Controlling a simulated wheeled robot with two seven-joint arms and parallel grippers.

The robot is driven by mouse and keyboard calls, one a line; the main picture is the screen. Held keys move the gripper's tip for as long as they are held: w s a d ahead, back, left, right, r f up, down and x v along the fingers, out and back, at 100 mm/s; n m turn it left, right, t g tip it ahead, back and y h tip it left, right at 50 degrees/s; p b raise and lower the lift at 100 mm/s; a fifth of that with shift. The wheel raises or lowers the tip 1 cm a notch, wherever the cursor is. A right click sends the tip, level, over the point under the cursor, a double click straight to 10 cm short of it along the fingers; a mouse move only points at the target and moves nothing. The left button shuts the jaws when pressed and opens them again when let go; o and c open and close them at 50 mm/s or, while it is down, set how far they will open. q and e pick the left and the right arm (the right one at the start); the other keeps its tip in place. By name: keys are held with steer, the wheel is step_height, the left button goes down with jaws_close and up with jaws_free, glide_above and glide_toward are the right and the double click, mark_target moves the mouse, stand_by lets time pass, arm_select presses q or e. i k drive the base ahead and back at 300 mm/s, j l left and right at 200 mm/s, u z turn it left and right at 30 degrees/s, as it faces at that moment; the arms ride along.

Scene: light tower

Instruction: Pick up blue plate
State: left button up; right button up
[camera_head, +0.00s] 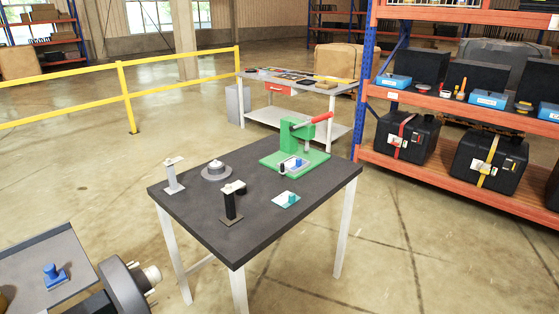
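A small white and teal flat plate (287,200) with a raised teal-blue knob lies on the dark table (262,237), near its right side. A blue block on a pale plate (292,165) sits on the base of the green press (301,140), which has a red handle. A blue piece with a flat base and an upright knob (54,274) stands on a grey surface at the lower left. I cannot tell which of these is the blue plate. Neither gripper's fingers can be made out in the head view.
A white stand (173,180), a round grey base (216,171) and a black stand (231,203) occupy the table's left half. Behind are a workbench (338,85), an orange shelf (455,182) with black cases, and a yellow railing (122,78). The table's front is clear.

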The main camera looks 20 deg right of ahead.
mark_target(294, 161)
steer(key=i+l+u, duration=0.15)
steer(key=l, duration=0.9)
steer(key=i+l+u, duration=0.2)
steer(key=l, duration=0.9)
steer(key=l+u, duration=0.15)
steer(key=l, duration=0.95)
